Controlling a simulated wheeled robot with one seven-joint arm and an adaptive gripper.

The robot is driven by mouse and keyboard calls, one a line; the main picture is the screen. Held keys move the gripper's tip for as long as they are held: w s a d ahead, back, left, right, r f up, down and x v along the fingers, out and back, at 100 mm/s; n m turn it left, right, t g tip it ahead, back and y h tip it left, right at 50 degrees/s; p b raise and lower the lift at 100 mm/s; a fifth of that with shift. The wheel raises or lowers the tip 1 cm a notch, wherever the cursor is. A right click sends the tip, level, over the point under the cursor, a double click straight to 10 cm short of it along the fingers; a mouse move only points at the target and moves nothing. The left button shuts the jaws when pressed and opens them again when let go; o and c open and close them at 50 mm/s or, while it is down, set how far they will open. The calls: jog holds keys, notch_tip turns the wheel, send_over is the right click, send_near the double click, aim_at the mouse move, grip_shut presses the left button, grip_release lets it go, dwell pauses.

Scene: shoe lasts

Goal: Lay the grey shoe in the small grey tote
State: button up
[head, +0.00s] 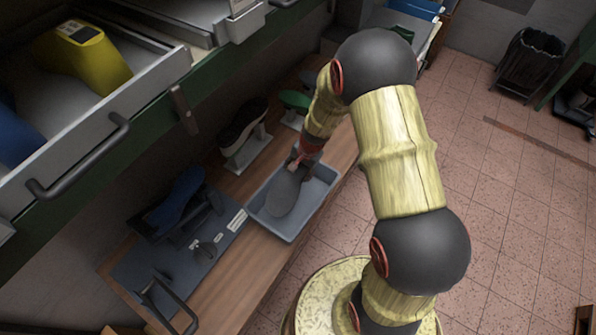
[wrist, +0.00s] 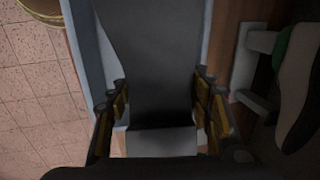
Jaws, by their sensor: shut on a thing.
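The grey shoe (head: 284,193), a dark grey shoe-shaped piece, shows in the head view within the outline of the small grey tote (head: 317,192). My gripper (head: 302,161) is at the shoe's upper end, near the tote's far end. In the wrist view, my gripper's fingers (wrist: 160,108) stand on both sides of the shoe (wrist: 155,58) and are shut on it. The tote's wall (wrist: 88,45) runs along the left there. I cannot tell whether the shoe touches the tote's floor.
The tote stands on a wooden bench (head: 262,268) near its right edge. A blue shoe (head: 177,199) on a dark stand is left of it. A dark shoe (head: 243,123) and a green one (head: 295,99) stand behind. A shelf with a yellow last (head: 88,55) overhangs at upper left.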

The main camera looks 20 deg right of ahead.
jog(key=shift+s+b+x, duration=0.1)
jog(key=shift+b+x, duration=0.55)
jog(key=shift+x, duration=0.05)
jog(key=shift+s+b+x, duration=0.15)
jog(key=shift+b+x, duration=0.45)
jog(key=shift+x, duration=0.1)
jog(key=shift+d, duration=0.25)
jog(key=o, duration=1.5)
jog(key=shift+o, duration=0.3)
jog(key=shift+f, duration=0.1)
jog(key=v, duration=1.2)
